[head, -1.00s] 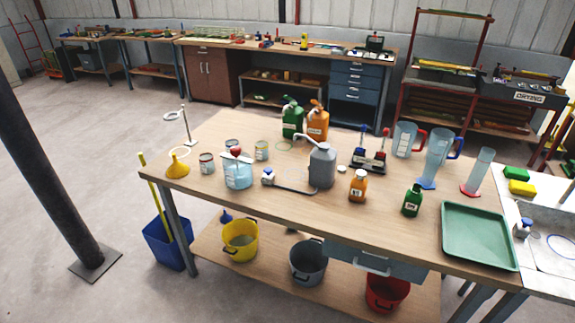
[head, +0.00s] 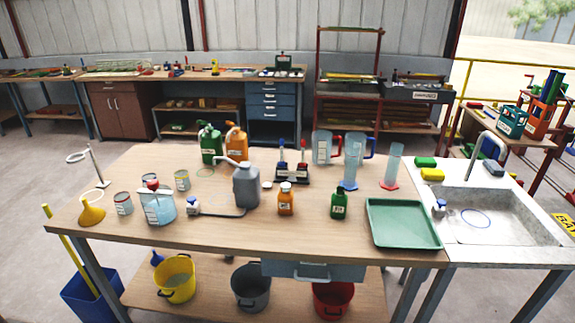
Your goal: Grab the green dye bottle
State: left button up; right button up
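The green dye bottle (head: 339,205) is small, with a dark cap and a pale label. It stands upright near the front of the wooden table (head: 240,243), right of centre. An orange bottle (head: 286,200) of similar size with a white cap stands to its left, apart from it. The green tray (head: 403,224) lies to its right, with a small gap between them. A much larger green jerrycan (head: 210,144) stands at the back of the table. Neither of my grippers shows in the head view.
A grey canister (head: 246,186) with a long spout stands left of the orange bottle. Jugs and a measuring cylinder (head: 393,167) stand behind the green bottle. A sink (head: 500,214) adjoins the table at right. The front strip of tabletop is mostly clear.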

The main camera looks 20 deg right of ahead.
aim_at(339, 199)
jog(key=i+j, duration=0.75)
jog(key=i, duration=0.15)
